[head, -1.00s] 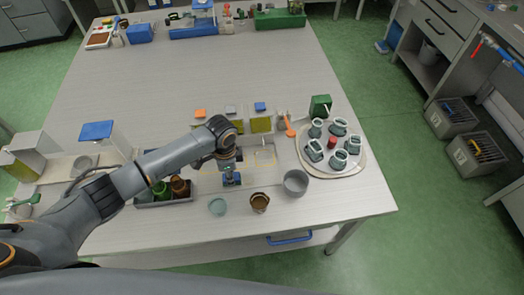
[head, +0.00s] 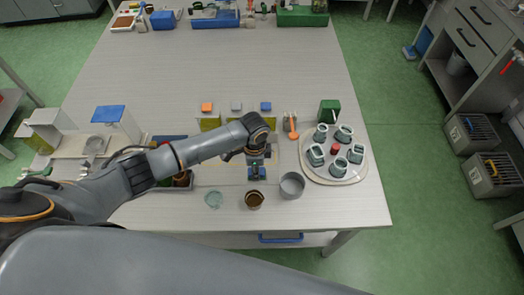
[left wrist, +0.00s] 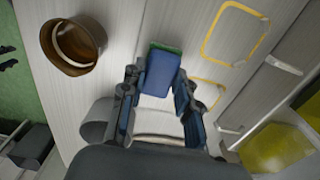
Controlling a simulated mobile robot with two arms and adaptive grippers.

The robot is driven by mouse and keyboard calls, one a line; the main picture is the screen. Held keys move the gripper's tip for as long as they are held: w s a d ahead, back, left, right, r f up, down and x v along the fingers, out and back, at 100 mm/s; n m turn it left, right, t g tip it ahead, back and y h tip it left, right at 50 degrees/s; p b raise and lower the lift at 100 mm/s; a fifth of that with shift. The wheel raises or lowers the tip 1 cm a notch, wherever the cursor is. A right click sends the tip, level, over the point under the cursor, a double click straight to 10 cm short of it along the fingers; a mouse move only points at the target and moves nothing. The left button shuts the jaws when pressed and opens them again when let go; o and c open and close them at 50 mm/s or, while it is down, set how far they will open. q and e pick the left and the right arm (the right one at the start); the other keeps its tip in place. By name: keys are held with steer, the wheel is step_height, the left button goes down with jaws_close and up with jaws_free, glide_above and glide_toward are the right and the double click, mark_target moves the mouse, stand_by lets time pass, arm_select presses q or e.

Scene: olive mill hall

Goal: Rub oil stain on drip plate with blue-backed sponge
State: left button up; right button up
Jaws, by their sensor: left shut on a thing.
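My left gripper (head: 257,174) is over the front middle of the table, just behind the brown cup (head: 254,199). In the left wrist view, the gripper (left wrist: 160,88) is shut on a blue-backed sponge (left wrist: 160,75), with a thin green layer along its far edge. A pale plate-like surface (left wrist: 158,122) shows partly between the fingers. I cannot tell surely that it is the drip plate. No oil stain can be made out; the gripper and arm cover part of that area. Whether the sponge touches a surface is unclear. My right gripper is not in view.
A round tray (head: 333,174) with several grey-green cups is at right. Yellow outlines (left wrist: 236,32) mark the tabletop. The table's back middle is clear.

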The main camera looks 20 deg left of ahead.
arm_select(q)
step_height(320, 180, up, 2)
steer(key=shift+w+r+p, duration=0.15)
steer(key=shift+r+p, duration=0.1)
steer(key=shift+p, duration=0.1)
steer(key=shift+r+p, duration=0.2)
steer(key=shift+p, duration=0.15)
steer(key=shift+s+a+r+p, duration=0.15)
steer(key=shift+r+p, duration=0.45)
steer(key=shift+s+a+r+p, duration=0.15)
steer(key=shift+r+p, duration=0.4)
steer(key=shift+w+d+r+p, duration=0.15)
steer(key=shift+d+r+p, duration=0.05)
steer(key=shift+r+p, duration=0.85)
steer(key=shift+a+r+p, duration=0.1)
steer(key=shift+r+p, duration=0.3)
steer(key=shift+p, duration=0.1)
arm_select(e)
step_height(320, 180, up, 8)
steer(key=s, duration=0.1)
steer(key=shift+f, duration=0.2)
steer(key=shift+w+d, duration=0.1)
